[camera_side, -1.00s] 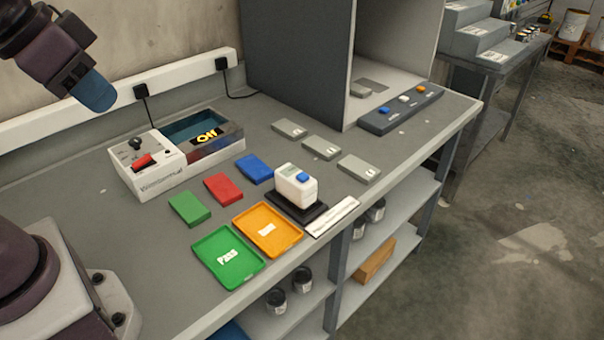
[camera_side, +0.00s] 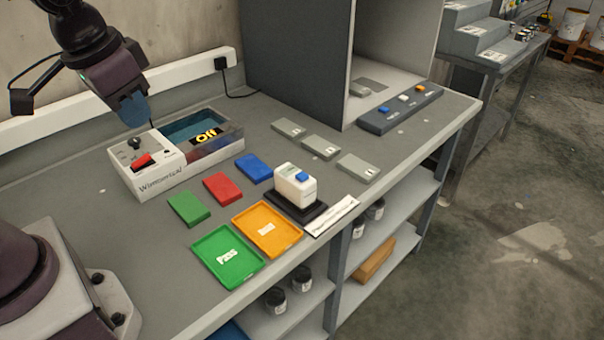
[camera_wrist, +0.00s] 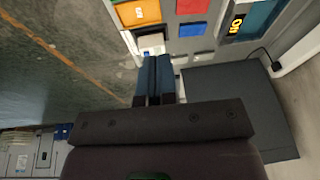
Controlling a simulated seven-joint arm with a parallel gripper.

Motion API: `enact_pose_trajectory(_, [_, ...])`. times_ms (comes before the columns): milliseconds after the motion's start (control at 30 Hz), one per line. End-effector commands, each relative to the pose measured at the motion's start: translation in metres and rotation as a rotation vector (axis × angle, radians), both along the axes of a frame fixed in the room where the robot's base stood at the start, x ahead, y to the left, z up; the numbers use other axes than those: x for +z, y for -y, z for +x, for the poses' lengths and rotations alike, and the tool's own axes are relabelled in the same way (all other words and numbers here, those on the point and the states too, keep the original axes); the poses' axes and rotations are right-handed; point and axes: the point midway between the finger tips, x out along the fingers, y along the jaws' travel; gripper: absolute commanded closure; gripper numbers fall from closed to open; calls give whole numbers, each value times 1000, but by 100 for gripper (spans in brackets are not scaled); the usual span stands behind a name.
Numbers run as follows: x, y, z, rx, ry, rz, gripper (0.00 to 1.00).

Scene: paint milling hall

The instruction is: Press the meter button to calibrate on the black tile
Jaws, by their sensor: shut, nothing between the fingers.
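The meter is a small white box (camera_side: 296,189) with a blue button (camera_side: 302,177) on its top. It stands on the black tile (camera_side: 312,211) near the bench's front edge. In the wrist view the white meter (camera_wrist: 152,42) shows just beyond my fingertips, partly hidden by them. My gripper (camera_side: 134,112) has blue fingers and is shut and empty. In the side view it hangs above the white switch box at the left, well away from the meter. The shut fingers also show in the wrist view (camera_wrist: 154,62).
Green (camera_side: 228,256) and orange (camera_side: 267,230) trays lie left of the meter. Green, red and blue blocks (camera_side: 254,169) lie behind them. The white switch box (camera_side: 150,165) adjoins a tank. Several grey plates (camera_side: 320,147) and a button panel (camera_side: 400,110) lie near the grey booth (camera_side: 297,55).

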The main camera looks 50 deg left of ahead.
Motion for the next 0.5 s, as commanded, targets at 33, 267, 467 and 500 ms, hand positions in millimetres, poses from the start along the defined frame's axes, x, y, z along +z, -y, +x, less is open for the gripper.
enact_pose_trajectory(33, [-9,-2,12,6,-24,4,100])
enact_pose_trajectory(267, [-48,-3,70,37,-33,-12,100])
enact_pose_trajectory(467, [-90,4,125,80,19,-93,100])
enact_pose_trajectory(500, [-98,7,137,90,38,-118,100])
